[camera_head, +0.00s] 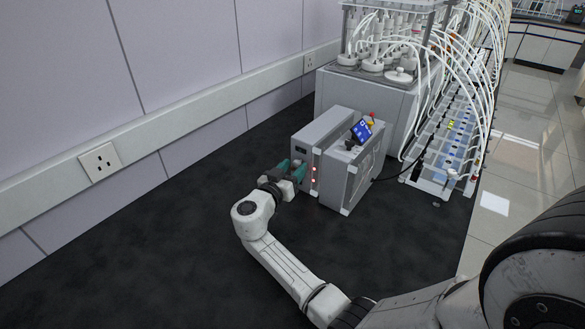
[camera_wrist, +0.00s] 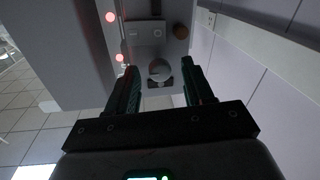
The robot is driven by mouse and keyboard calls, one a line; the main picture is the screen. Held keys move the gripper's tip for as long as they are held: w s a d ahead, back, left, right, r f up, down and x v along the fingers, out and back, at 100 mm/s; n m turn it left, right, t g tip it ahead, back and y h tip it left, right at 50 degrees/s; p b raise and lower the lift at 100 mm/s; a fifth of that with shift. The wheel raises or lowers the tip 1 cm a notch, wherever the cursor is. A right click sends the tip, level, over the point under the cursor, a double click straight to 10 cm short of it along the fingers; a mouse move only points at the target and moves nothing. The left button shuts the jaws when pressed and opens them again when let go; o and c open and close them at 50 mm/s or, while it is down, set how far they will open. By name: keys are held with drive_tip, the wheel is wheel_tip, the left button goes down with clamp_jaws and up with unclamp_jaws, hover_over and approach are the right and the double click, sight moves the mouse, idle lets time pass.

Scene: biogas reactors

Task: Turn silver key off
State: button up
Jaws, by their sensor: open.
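The silver key (camera_wrist: 160,70) is a round grey knob on the side panel of a grey control box (camera_head: 322,145). In the wrist view it sits just beyond and between my two green-padded fingers, centred in the gap. My gripper (camera_wrist: 160,92) is open, with one finger on each side of the key's line, and I see no contact. In the head view my gripper (camera_head: 291,171) reaches the left side of the box, and the key itself is hidden there.
A wall with a socket (camera_head: 100,161) runs along the left. Reactors with white tubes (camera_head: 385,50) stand behind the box. The dark bench top (camera_head: 130,265) is clear in front.

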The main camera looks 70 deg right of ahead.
clamp_jaws()
idle(0.5)
drive_tip(key=shift+n, duration=0.3)
drive_tip(key=shift+n+b, duration=0.75)
drive_tip(key=shift+n, duration=0.45)
drive_tip(key=n+y, duration=0.1)
drive_tip(key=n, duration=0.4)
drive_tip(key=shift+w+r+g, duration=0.1)
drive_tip(key=shift+r+g, duration=0.05)
drive_tip(key=shift+g, duration=0.15)
drive_tip(key=n, duration=0.4)
drive_tip(key=shift+r+y+p, duration=0.1)
drive_tip(key=shift+y+p, duration=0.2)
drive_tip(key=shift+p, duration=0.05)
drive_tip(key=n+g+p, duration=0.1)
drive_tip(key=n, duration=0.3)
drive_tip(key=shift+w+p, duration=0.1)
drive_tip(key=shift+p, duration=0.2)
drive_tip(key=shift+n, duration=0.4)
